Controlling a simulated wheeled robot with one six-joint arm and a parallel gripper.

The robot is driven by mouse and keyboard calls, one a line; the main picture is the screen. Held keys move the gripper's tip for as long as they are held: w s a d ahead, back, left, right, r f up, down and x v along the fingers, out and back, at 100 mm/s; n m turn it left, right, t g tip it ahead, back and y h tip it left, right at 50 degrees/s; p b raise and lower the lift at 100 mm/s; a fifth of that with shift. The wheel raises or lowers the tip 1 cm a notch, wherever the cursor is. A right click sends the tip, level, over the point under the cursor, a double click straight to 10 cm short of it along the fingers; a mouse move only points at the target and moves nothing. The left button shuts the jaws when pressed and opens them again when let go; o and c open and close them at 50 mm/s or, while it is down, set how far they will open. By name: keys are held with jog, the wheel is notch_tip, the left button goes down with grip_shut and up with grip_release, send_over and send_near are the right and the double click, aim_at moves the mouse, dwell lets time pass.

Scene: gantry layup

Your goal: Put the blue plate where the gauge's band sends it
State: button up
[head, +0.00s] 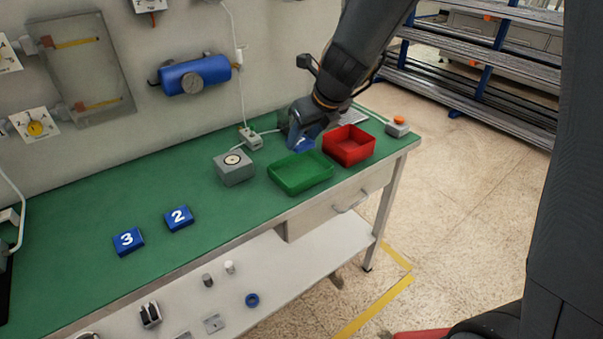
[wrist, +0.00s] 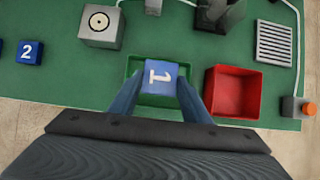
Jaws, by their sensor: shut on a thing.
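My gripper (head: 298,135) is shut on a blue plate (wrist: 159,78) marked 1. In the wrist view the plate is between the two fingers and appears over the green tray (wrist: 136,68). In the head view only a little blue of the plate (head: 304,145) shows below my gripper, by the back edge of the green tray (head: 300,185). I cannot tell how high it is. A red tray (head: 349,146) stands right of the green one and looks empty. A round gauge (head: 191,84) is on the blue cylinder on the wall; its band and needle are too small to read.
Blue plates marked 2 (head: 178,218) and 3 (head: 128,241) lie on the green bench top. A grey box (head: 233,167) with a round face stands left of the green tray. An orange-topped button box (head: 397,126) is at the bench's right end. The bench's left part is mostly clear.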

notch_tip(320, 180, down, 10)
jog(key=b, duration=0.6)
jog(key=shift+r, duration=0.25)
jog(key=o, duration=1.1)
jog(key=shift+o, duration=0.2)
jog(key=p+v, duration=0.6)
jog(key=v, duration=0.6)
jog(key=s+d+f+n+g+h, duration=0.1)
jog(key=s+d+n, duration=0.5)
jog(key=n, duration=0.8)
jog(key=s+d+f+n+g+h, duration=0.2)
jog(key=s+d+f+n, duration=0.3)
jog(key=s+n, duration=0.5)
jog(key=shift+s+d+n+g, duration=0.2)
jog(key=shift+d+n+g, duration=0.6)
jog(key=shift+n, duration=1.9)
